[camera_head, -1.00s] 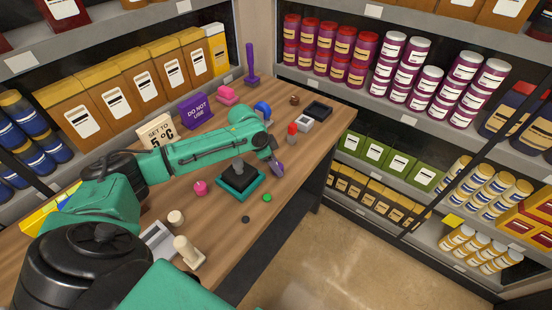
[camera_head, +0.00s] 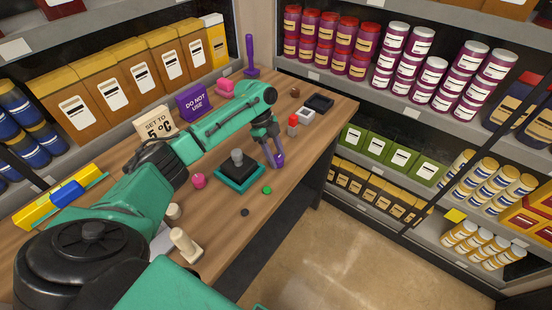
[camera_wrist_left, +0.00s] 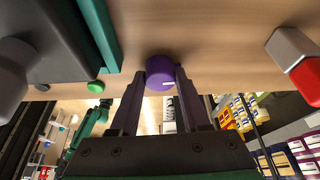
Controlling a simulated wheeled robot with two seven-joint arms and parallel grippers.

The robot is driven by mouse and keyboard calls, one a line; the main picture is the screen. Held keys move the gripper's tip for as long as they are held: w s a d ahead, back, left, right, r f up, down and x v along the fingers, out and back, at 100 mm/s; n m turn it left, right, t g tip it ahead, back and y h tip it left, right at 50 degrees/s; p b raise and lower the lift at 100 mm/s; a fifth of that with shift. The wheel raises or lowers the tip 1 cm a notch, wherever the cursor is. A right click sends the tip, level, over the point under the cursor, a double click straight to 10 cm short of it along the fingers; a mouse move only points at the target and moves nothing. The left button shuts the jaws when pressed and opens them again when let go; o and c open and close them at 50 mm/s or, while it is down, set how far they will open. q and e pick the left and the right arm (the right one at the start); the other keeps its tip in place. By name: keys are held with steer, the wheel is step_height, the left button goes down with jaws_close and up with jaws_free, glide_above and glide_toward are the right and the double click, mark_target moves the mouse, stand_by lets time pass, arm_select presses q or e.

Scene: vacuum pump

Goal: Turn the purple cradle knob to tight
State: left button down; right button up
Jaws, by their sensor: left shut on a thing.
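The purple knob (camera_head: 279,160) is at the front edge of the wooden table, to the right of the teal-based device. My left gripper (camera_head: 272,152) reaches down to it from above. In the left wrist view the knob (camera_wrist_left: 160,70) is between the two dark fingertips, which press on its sides. A short white mark shows on its rim, toward the lower right. My left gripper is shut on the knob. Any tight or loose label cannot be made out. My right gripper is not in view.
A teal-based device with a grey knob (camera_head: 237,155) stands to the left of the purple knob. A green button (camera_head: 267,190) and a black button (camera_head: 245,212) are near the table edge. A red-capped item (camera_head: 292,126) stands to the right. Boxes and a sign (camera_head: 196,103) stand behind.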

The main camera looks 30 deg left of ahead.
arm_select(q)
steer(key=shift+w+r+m, duration=0.1)
steer(key=shift+m, duration=0.4)
steer(key=shift+c, duration=1.9)
jaws_free()
steer(key=b+v, duration=0.3)
steer(key=v, duration=1.1)
steer(key=shift+r, duration=0.3)
steer(key=shift+w+f, duration=0.1)
